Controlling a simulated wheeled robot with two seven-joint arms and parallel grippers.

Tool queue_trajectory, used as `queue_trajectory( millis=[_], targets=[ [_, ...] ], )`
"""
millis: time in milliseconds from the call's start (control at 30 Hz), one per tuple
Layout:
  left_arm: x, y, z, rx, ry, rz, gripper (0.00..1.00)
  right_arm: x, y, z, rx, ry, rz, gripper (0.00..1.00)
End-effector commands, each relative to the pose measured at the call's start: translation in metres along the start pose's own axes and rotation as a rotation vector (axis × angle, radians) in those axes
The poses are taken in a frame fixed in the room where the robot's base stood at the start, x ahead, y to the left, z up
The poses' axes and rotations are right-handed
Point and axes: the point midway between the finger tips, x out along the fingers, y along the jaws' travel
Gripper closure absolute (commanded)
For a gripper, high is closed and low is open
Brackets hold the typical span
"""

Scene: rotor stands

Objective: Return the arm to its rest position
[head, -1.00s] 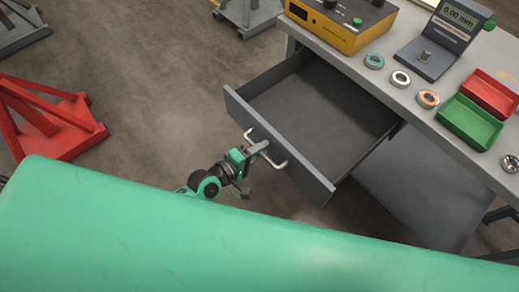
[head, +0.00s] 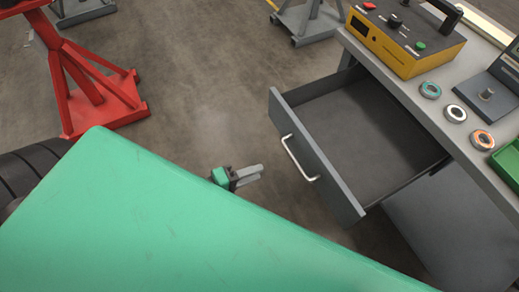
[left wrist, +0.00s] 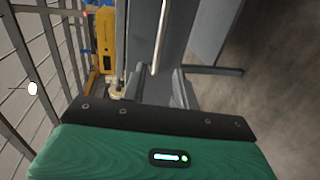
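My left gripper (head: 252,174) hangs over the floor just left of the open drawer (head: 318,158), past the edge of my green body. Its grey fingers point right toward the drawer handle (head: 298,160), with a clear gap between them and it. Nothing shows held in the fingers, but they are too small to tell whether they are spread. Most of my left arm is hidden behind my body. My right gripper is not in view.
The drawer sticks out of the grey workbench (head: 410,98). On top are a yellow control box (head: 385,48), several rings and a green tray (head: 509,164). A red stand (head: 100,95) is at the left. Open floor lies between it and the drawer.

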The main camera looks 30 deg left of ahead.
Motion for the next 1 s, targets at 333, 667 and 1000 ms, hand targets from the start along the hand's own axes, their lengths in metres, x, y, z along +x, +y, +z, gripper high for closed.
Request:
queue_trajectory(
  millis=[333, 667, 1000],
  targets=[
    [-0.001, 0.0, 0.0, 0.0, 0.0, 0.001, 0.7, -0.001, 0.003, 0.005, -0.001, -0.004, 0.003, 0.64],
    [0.001, -0.013, -0.007, 0.031, 0.016, -0.023, 0.7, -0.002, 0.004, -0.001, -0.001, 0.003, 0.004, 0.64],
    [0.001, -0.179, -0.068, 0.404, 0.117, -0.366, 0.7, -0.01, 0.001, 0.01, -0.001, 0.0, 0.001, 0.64]
  ],
)
